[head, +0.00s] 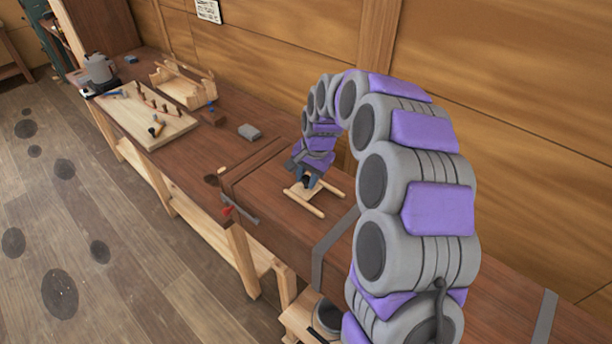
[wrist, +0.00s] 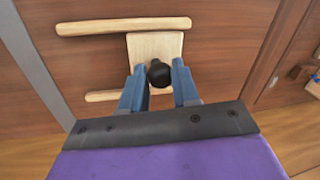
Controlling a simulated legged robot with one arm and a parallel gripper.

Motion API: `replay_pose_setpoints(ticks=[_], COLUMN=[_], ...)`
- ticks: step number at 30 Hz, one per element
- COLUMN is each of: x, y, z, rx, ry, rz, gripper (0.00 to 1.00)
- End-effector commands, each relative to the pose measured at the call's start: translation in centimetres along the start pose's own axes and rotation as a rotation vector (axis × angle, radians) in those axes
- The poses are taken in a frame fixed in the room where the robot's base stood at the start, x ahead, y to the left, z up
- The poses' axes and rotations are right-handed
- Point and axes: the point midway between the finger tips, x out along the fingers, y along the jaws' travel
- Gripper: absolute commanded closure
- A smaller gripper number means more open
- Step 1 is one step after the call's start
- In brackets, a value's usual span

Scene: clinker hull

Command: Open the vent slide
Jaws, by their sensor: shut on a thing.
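The vent slide is a pale wooden plate (wrist: 155,48) with a round black knob (wrist: 159,74), lying between two light wooden rails on the reddish-brown bench-like surface. In the head view, the rails (head: 304,203) show below the end of my arm, and the knob is mostly hidden there. My gripper (wrist: 160,78) has its blue fingers on either side of the black knob and is shut on it. The plate sits toward the right part of the rails in the wrist view. Any opening under the plate is hidden.
A grey strap (head: 325,250) crosses the surface near the rails. Farther left are a grey block (head: 249,132), a pale board with pegs (head: 150,115), a wooden frame (head: 183,85) and a grey pot (head: 100,70). A wood-panelled wall (head: 280,45) stands behind.

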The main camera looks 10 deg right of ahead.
Motion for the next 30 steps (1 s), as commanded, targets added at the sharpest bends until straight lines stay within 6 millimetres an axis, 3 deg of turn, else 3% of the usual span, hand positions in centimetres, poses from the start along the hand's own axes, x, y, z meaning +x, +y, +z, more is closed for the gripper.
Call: replay_pose_setpoints(ticks=[9,21,22,30], x=[-0.9,-1.1,-1.1,-1.0], y=[4.6,5.2,5.2,5.2], z=[1.0,1.0,1.0,1.0], rx=[0.002,0.000,0.000,0.000], ry=[-0.003,0.002,0.002,0.000], rz=[0.003,-0.001,-0.001,0.001], gripper=[1.00,1.00,0.69,0.44])
